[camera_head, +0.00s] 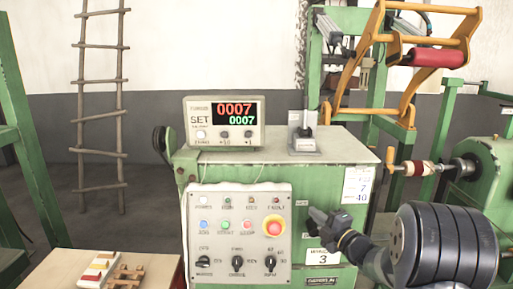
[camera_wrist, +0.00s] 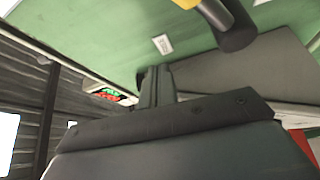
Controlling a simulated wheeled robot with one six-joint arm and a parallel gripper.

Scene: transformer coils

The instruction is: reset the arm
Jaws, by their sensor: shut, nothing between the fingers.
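My gripper (camera_wrist: 157,85) shows in the wrist view beyond its dark wrist body, with its fingers together and nothing between them. A green panel lies beyond the fingertips, and I see no clear contact. In the head view, a dark jointed part (camera_head: 340,236), which looks like the end of my arm, reaches in from the lower right. It is in front of the green machine (camera_head: 320,188), right of the control panel (camera_head: 240,235).
A counter box (camera_head: 224,123) with red and green digits stands on the machine. A yellow frame with a red roller (camera_head: 437,58) stands behind at right. A ladder (camera_head: 101,110) leans on the wall.

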